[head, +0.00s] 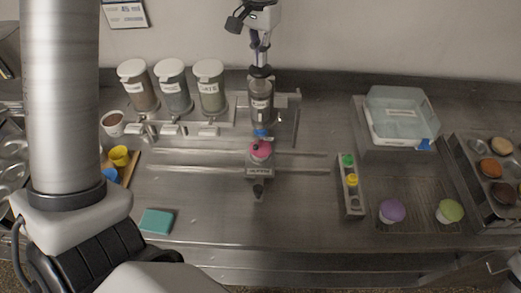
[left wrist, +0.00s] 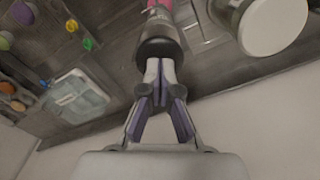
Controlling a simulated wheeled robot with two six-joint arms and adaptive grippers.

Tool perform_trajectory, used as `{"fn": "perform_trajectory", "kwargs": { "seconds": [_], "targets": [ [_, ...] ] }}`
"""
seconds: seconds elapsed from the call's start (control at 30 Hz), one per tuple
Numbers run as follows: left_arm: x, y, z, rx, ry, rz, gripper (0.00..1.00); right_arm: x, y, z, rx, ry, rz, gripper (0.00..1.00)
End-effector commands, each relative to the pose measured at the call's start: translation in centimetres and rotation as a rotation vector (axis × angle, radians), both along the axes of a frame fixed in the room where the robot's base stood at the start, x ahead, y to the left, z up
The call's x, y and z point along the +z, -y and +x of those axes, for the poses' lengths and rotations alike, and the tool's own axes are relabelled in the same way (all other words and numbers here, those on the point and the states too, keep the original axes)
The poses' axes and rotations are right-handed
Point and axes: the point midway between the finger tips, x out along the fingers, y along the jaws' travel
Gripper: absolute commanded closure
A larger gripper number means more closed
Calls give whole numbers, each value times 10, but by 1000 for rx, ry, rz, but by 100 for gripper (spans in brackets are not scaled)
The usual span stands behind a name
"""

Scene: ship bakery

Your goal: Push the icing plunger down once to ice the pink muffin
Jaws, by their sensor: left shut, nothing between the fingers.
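The icing dispenser (head: 261,101) is a clear upright cylinder at the middle back of the counter, with a dark plunger knob (head: 261,72) on top and a blue nozzle (head: 262,133) below. The pink muffin (head: 261,153) sits under the nozzle on a metal carrier (head: 259,173); a small dark patch shows on its top. My left gripper (head: 260,62) is shut and empty, pointing down at the knob. In the left wrist view its fingertips (left wrist: 158,68) meet or nearly meet the dark knob (left wrist: 158,50); contact is hard to tell. My right gripper is out of view.
Three lidded jars (head: 173,88) stand left of the dispenser. A clear lidded box (head: 401,113) stands at the right. A strip with green and yellow buttons (head: 350,190), purple (head: 391,210) and green (head: 450,211) muffins lie at front right. A teal block (head: 156,221) lies front left.

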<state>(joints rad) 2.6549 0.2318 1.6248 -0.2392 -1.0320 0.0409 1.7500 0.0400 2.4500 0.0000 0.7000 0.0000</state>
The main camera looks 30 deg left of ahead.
Motion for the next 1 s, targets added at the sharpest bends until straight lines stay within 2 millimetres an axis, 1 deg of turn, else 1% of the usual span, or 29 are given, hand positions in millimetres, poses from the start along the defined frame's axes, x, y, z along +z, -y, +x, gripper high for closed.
{"fn": "perform_trajectory", "kwargs": {
  "seconds": [0.9,1.0],
  "targets": [
    [-39,0,-1,0,-3,-1,100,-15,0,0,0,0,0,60],
    [-38,0,-1,0,-3,-1,100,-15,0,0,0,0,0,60]
  ]
}}
